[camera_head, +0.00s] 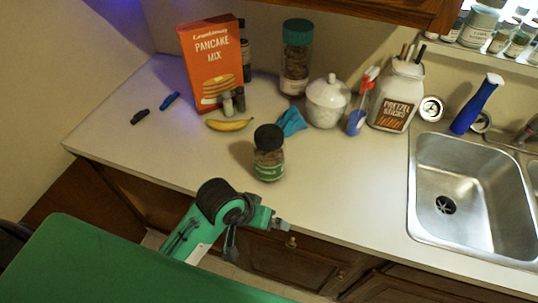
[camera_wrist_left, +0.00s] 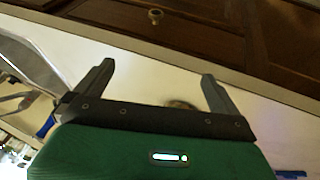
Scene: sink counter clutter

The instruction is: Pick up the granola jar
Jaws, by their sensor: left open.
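A glass jar (camera_head: 268,165) with a dark lid, brown contents and a green label stands upright near the counter's front edge; its label is too small to read. A taller jar (camera_head: 295,70) with a green lid and brown contents stands behind it. I cannot tell from a label which one is granola. My left gripper (camera_head: 281,225) is at the counter's front edge, in front of the nearer jar and apart from it. In the left wrist view, its two fingers (camera_wrist_left: 157,70) are spread with nothing held; a small brownish patch shows just beyond the gripper's bar. My right gripper is not in view.
Behind the nearer jar are a banana (camera_head: 230,125), a blue cloth (camera_head: 291,121) and a white lidded pot (camera_head: 327,101). A pancake mix box (camera_head: 209,62) stands at the back left, a pretzel jar (camera_head: 397,95) by the sink (camera_head: 470,190). Counter left and right of the nearer jar is clear.

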